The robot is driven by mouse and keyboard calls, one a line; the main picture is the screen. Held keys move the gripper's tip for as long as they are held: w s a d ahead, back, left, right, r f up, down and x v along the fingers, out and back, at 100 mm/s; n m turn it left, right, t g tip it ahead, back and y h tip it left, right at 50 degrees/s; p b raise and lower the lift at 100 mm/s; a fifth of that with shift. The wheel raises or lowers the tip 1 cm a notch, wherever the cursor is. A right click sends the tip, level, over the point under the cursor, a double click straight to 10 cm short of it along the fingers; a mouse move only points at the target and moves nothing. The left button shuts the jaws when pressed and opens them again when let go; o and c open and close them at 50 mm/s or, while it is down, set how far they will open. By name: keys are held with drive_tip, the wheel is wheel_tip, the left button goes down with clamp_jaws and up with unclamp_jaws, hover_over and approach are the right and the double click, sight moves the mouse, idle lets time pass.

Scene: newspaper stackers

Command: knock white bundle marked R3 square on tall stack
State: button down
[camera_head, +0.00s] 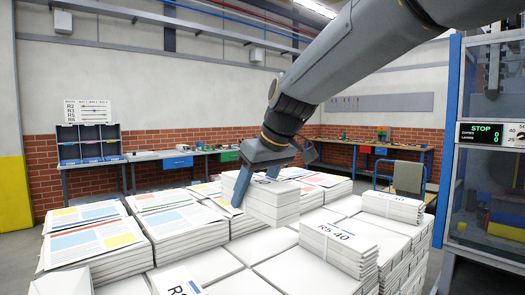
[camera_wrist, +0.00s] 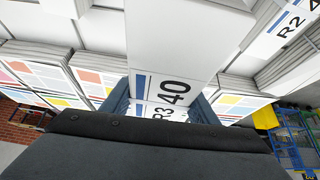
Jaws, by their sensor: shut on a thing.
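The white bundle marked R3 (camera_wrist: 165,60) fills the middle of the wrist view, its "R3 40" label and blue stripe between my fingers. In the head view the bundle (camera_head: 277,205) is a thick white block on or just above the stacked bundles; whether it touches them I cannot tell. My gripper (camera_head: 255,188) points down with blue fingers, shut on this bundle. In the wrist view my gripper's fingers (camera_wrist: 162,100) lie on either side of the label. The tall stack (camera_head: 400,245) of white bundles stands at the right; which stack is meant is not marked.
A bundle marked R5 40 (camera_head: 340,243) lies in front to the right, slightly turned. Another white bundle (camera_head: 393,205) sits behind it. Stacks of colour-printed papers (camera_head: 95,240) fill the left. A machine reading STOP (camera_head: 490,134) stands at the right edge.

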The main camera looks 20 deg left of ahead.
drive_tip(key=shift+w+a+f+b, duration=0.1)
drive_tip(key=shift+a+f+b, duration=0.3)
drive_tip(key=shift+f, duration=2.05)
drive_tip(key=shift+w+a+f+b, duration=0.15)
drive_tip(key=shift+f+b, duration=0.35)
drive_tip(key=shift+f, duration=1.9)
drive_tip(key=shift+a+f+b, duration=0.3)
drive_tip(key=shift+f+b, duration=0.15)
drive_tip(key=shift+f, duration=2)
drive_tip(key=shift+w+a+p, duration=0.2)
drive_tip(key=shift+w+a, duration=0.15)
drive_tip(key=shift+a, duration=0.3)
drive_tip(key=shift+w+a+p, duration=0.15)
drive_tip(key=shift+w+a, duration=0.2)
drive_tip(key=shift+a, duration=0.3)
drive_tip(key=shift+a+r, duration=0.1)
drive_tip(key=shift+r, duration=0.05)
drive_tip(key=shift+s+d+b, duration=0.35)
drive_tip(key=shift+s+d, duration=0.05)
drive_tip(key=shift+d, duration=0.4)
drive_tip(key=shift+s+d+b, duration=0.3)
drive_tip(key=shift+s+d, duration=0.05)
drive_tip(key=shift+d, duration=0.45)
wheel_tip(320, 180, up, 6)
drive_tip(key=p, duration=0.3)
